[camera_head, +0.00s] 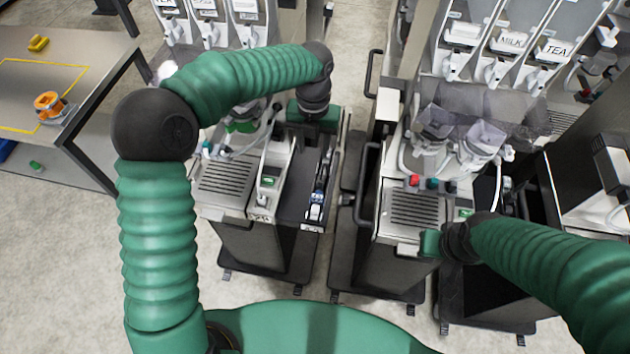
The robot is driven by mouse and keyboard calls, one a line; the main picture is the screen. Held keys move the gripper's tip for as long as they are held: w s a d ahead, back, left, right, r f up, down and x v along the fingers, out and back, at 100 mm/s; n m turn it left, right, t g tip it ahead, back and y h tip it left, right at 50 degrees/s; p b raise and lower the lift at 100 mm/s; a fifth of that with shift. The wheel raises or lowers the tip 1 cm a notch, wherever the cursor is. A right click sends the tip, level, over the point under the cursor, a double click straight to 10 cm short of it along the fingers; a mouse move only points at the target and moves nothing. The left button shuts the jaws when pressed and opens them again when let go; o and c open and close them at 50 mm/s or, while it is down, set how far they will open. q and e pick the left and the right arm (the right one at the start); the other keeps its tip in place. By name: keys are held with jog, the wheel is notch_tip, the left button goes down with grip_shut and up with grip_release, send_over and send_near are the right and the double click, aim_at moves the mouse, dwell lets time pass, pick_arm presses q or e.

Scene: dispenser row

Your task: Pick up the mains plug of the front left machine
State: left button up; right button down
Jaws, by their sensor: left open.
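The front left machine (226,178) has a grey slatted drip tray, a small panel with a green display and a dark side bay. My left gripper (314,118) is over the back of that bay, pointing down and open. Its fingertips are mostly hidden behind its green body. A narrow black, white and blue item (317,200) lies in the bay below and in front of the gripper. I cannot tell if this is the mains plug. A pale cable (266,140) runs beside the panel. My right gripper (432,243) is at the front of the right machine, its fingers not clear.
A grey table (105,55) at the left holds an orange object (48,104) and a yellow one (38,43). Dispensers labelled MILK and TEA rise at the back right. The floor in front is clear.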

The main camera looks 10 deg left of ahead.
pick_arm(q)
send_over(320, 179)
jog(key=d, duration=0.1)
jog(key=f, duration=0.8)
jog(key=shift+w+d+f+p, duration=0.1)
jog(key=shift+w+f+p, duration=0.2)
jog(key=f, duration=0.1)
jog(key=a+f+p, duration=0.1)
jog(key=f, duration=0.3)
jog(key=shift+s+a+f, duration=0.1)
jog(key=shift+s+a, duration=0.2)
jog(key=shift+a, duration=0.05)
jog(key=shift+a+f, duration=0.1)
jog(key=shift+f, duration=0.05)
jog(key=shift+d, duration=0.3)
jog(key=shift+c, duration=0.4)
jog(key=shift+d, duration=0.45)
jog(key=c, duration=0.5)
jog(key=shift+c, duration=1.1)
grip_shut()
jog(key=shift+a, duration=0.4)
pick_arm(e)
jog(key=shift+d+r, duration=0.8)
